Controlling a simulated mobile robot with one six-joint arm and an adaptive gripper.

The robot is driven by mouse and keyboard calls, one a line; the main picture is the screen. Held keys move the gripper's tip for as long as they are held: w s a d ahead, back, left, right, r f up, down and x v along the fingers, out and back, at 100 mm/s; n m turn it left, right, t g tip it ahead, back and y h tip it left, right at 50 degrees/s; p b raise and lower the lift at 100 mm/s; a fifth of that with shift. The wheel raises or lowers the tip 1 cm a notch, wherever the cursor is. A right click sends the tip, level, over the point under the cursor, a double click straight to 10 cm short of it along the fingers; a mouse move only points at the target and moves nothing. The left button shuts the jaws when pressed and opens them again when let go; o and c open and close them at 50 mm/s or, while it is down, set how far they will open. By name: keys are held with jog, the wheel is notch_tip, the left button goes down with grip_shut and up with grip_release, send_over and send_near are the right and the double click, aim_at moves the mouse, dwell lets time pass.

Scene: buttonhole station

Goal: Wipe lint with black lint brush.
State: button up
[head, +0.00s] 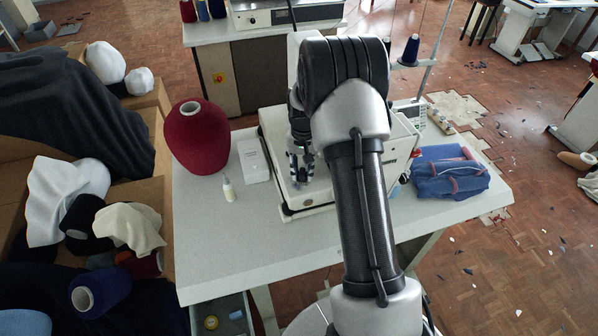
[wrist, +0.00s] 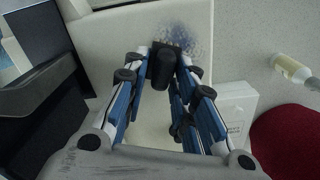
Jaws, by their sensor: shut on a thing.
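My gripper (head: 300,168) reaches down over the flat cream bed of the buttonhole machine (head: 279,141). In the wrist view my gripper (wrist: 164,64) is shut on the black lint brush (wrist: 163,72), whose dark head points toward the lint. The lint (wrist: 184,38) is a speckled dark blue patch on the machine bed (wrist: 112,32), just beyond and around the brush head. The brush looks at or very near the bed; I cannot tell whether it touches. In the head view my arm and gripper hide the lint and most of the brush.
Left of the machine on the table (head: 225,262) stand a red yarn cone (head: 196,140), a white box (head: 253,160) and a small bottle (head: 229,189). Folded blue fabric (head: 449,178) lies to the right. The table's front is clear. Cartons of yarn and cloth stand left.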

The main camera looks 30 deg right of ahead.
aim_at(285, 181)
jog(key=shift+s+a+f, duration=0.1)
jog(key=shift+s+a, duration=0.05)
jog(key=shift+a, duration=0.25)
jog(key=shift+s+a+f, duration=0.1)
jog(key=shift+s+a, duration=0.05)
jog(key=shift+a, duration=0.25)
jog(key=shift+w+a+r+p, duration=0.1)
jog(key=shift+w+a, duration=0.1)
jog(key=shift+a, duration=0.45)
jog(key=shift+w+a+p, duration=0.1)
jog(key=shift+w+a, duration=0.1)
jog(key=shift+a, duration=0.5)
jog(key=shift+w+a+r+p, duration=0.1)
jog(key=shift+w+a, duration=0.1)
jog(key=shift+a, duration=0.45)
jog(key=shift+w+d+f, duration=0.1)
jog(key=shift+w+d, duration=0.1)
jog(key=shift+w, duration=0.25)
jog(key=shift+s+d, duration=0.2)
jog(key=shift+d, duration=0.7)
jog(key=shift+s+d, duration=0.15)
jog(key=shift+d, duration=0.7)
jog(key=shift+s+d+f, duration=0.1)
jog(key=shift+s+d, duration=0.05)
jog(key=shift+d, duration=0.6)
jog(key=shift+s+d, duration=0.15)
jog(key=shift+d, duration=0.6)
jog(key=shift+s, duration=0.1)
